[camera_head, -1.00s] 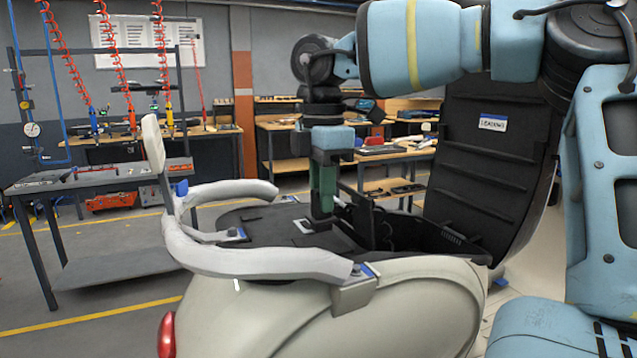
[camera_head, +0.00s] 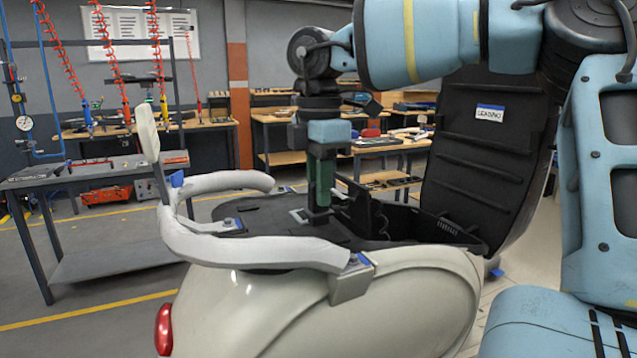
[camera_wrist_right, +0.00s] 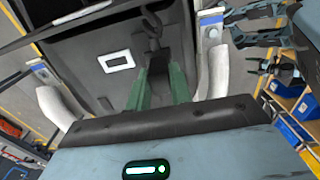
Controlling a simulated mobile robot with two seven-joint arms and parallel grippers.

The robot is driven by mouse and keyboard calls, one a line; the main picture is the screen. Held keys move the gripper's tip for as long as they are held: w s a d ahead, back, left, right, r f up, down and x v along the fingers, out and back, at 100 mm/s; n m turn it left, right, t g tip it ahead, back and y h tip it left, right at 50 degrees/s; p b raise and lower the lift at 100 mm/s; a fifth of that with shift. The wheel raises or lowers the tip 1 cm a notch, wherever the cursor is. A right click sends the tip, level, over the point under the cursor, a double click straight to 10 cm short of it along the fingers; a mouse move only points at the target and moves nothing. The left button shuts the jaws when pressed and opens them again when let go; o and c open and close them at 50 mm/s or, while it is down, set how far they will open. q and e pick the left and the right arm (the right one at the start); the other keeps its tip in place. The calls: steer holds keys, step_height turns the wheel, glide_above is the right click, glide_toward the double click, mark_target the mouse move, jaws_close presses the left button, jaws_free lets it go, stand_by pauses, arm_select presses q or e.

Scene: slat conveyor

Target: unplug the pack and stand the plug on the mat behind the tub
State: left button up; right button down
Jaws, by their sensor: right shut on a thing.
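My right gripper (camera_head: 319,205) has green fingers pointing down over the black deck of the cream scooter. It is shut on a dark plug (camera_wrist_right: 158,80), with a dark cable rising behind it in the right wrist view. The fingers hide much of the plug. The black mat (camera_head: 265,222) carries a white square outline (camera_wrist_right: 118,61), close to the left of the fingers in the head view. The black tub (camera_head: 440,228) lies to the right of the gripper. Dark upright parts (camera_head: 365,210) stand between; I cannot tell which is the pack. My left gripper is not in view.
A pale grab rail (camera_head: 250,250) curves around the scooter's rear. The raised black seat (camera_head: 485,150) stands at the right, close to my right arm. Behind are a grey bench (camera_head: 100,180) and wooden workbenches (camera_head: 275,135).

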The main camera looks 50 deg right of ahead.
steer(key=shift+f+b, duration=0.45)
steer(key=shift+f, duration=0.5)
steer(key=c, duration=1.2)
jaws_free()
steer(key=shift+o, duration=0.2)
step_height(320, 180, up, 8)
steer(key=shift+f, duration=0.1)
